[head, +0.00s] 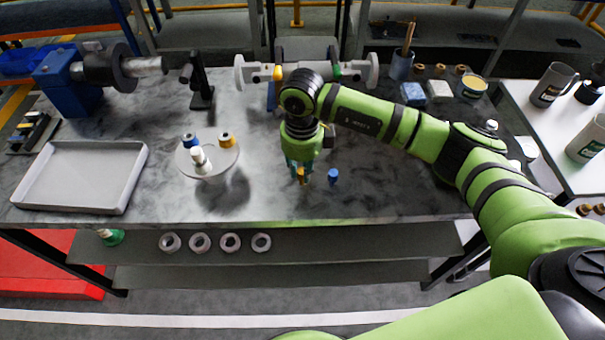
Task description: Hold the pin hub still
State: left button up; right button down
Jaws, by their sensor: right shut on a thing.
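A grey round disc (184,160), which looks like the pin hub, sits on the dark bench top left of centre. It carries a blue-topped piece (190,141), a yellow-topped piece (227,139) and a whitish piece (197,156). My right gripper (301,176) points down over the bench, to the right of the disc and apart from it. It is shut on a small orange-yellow piece (301,174), mostly hidden by the fingers. A small blue piece (333,176) stands just right of the gripper. My left gripper is out of view.
A grey tray (80,207) lies at the left. A blue motor (70,82) and a black stand (202,90) are behind. A white-ended shaft assembly (240,73) is partly hidden by my arm. Several rings (200,242) lie on the lower shelf. Bench between disc and gripper is clear.

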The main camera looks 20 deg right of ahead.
aim_at(302, 171)
jog(key=shift+r, duration=0.15)
jog(key=shift+r+p, duration=0.85)
jog(key=shift+r, duration=0.75)
jog(key=shift+r, duration=0.1)
